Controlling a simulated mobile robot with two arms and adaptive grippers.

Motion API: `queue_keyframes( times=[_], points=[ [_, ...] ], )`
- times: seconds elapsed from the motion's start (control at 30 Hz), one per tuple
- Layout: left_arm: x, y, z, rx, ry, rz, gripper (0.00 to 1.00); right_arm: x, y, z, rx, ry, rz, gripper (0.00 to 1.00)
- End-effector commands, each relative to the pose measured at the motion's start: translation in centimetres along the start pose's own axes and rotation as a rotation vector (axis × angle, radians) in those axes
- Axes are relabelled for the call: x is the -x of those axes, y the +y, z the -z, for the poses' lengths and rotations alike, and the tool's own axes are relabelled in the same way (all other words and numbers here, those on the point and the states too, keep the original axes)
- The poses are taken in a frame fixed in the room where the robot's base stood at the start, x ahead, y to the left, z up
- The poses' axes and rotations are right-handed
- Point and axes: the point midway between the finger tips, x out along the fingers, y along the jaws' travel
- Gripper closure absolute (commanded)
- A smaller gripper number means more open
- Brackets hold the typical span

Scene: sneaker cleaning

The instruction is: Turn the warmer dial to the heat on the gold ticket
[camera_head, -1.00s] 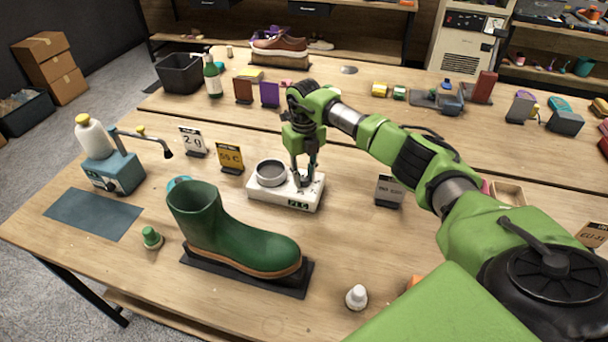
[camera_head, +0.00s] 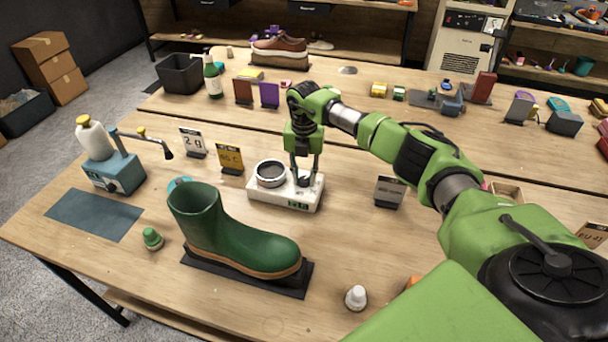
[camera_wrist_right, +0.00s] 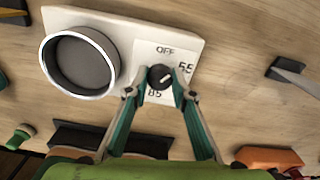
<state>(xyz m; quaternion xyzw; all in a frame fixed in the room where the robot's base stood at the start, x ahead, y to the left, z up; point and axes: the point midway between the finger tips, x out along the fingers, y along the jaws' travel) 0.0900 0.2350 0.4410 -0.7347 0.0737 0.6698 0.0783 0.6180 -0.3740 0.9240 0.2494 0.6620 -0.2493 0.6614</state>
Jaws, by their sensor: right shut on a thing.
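The white warmer (camera_head: 262,192) stands on the table, with a round metal-rimmed cup (camera_head: 270,172) on its left side and a small lit display on its front. Its black dial (camera_wrist_right: 160,76) shows in the right wrist view, with OFF, 55 and 85 printed around it. A pale pointer line on the dial slants towards the right, roughly to the 55 side. My right gripper (camera_head: 304,178) points down over the warmer. In the wrist view its fingers (camera_wrist_right: 159,90) are shut on the dial. The gold ticket (camera_head: 229,158) stands behind the warmer; its number is too small to read surely.
A blue pump (camera_head: 118,172) is further left. Table space right of the warmer is mostly clear.

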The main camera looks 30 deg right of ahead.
Motion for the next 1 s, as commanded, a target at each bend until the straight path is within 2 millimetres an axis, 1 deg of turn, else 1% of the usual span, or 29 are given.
queue_keyframes(
  times=[0.2,0.5,0.7,1.0],
  points=[
    [0.56,-0.05,0.1,0.0,0.001,0.0,0.6,0.19,-0.01,-0.06,-0.177,-0.002,-0.001,0.98],
    [0.98,-0.06,0.15,0.001,0.001,0.001,0.6,0.16,-0.01,-0.07,-0.342,-0.002,-0.002,0.98],
    [1.1,-0.06,0.16,0.001,0.001,0.001,0.6,0.13,-0.01,-0.09,-0.392,-0.002,-0.003,0.98],
    [1.11,-0.05,0.14,0.0,0.0,0.0,0.6,0.11,-0.01,-0.11,-0.408,-0.003,-0.003,0.98]
  ],
)
